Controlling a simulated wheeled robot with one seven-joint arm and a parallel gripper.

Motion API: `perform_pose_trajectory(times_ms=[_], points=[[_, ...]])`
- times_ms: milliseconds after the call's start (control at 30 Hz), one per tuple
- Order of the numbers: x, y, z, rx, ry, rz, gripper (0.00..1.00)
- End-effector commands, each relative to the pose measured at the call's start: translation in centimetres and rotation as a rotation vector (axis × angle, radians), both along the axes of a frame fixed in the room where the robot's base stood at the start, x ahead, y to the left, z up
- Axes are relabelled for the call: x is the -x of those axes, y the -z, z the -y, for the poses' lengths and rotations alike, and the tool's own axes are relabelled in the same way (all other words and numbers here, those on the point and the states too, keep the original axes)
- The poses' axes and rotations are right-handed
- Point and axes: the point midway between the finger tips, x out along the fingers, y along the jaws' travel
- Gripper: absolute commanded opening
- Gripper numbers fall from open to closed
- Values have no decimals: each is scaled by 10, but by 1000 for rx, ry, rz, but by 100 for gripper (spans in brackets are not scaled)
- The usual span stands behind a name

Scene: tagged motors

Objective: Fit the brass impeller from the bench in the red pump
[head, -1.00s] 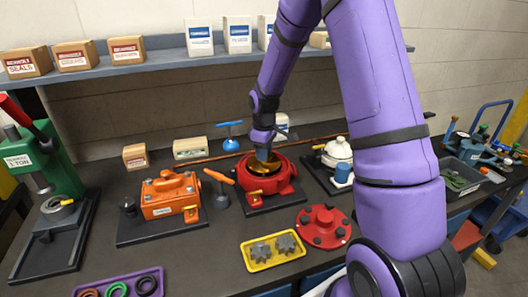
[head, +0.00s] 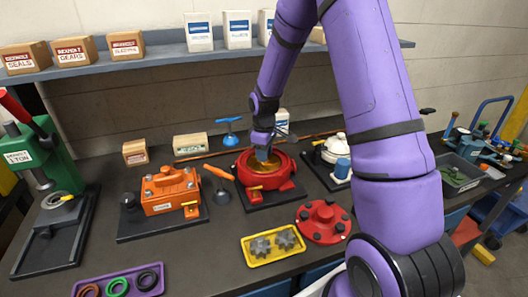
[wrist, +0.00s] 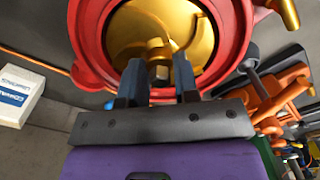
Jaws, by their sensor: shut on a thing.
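The red pump (head: 243,178) stands open on a dark base plate at the middle of the bench. The brass impeller (head: 262,166) is inside its round cavity; the wrist view shows the brass disc and hub (wrist: 150,27) surrounded by the red rim (wrist: 84,35). My gripper (wrist: 158,75) is at the pump opening, shut on the impeller's hub. The fingers hide part of the hub, and whether the impeller is fully seated cannot be told. The red pump cover (head: 323,222) lies on the bench in front of the pump.
An orange pump (head: 170,190) stands left of the red pump, a white-topped one (head: 335,148) to the right. A yellow tray (head: 272,260) with two grey gears lies in front. A green press (head: 35,160) is at far left. Boxes line the shelf (head: 170,55) behind.

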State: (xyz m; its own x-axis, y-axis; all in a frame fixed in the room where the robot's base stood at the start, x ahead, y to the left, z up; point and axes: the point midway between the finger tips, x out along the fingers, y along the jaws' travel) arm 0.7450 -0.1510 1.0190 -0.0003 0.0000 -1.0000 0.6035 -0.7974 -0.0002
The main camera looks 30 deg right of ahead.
Motion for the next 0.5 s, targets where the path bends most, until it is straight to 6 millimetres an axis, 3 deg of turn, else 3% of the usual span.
perform_pose_trajectory(times_ms=[500], points=[[0,10,0,1,0,1,0]])
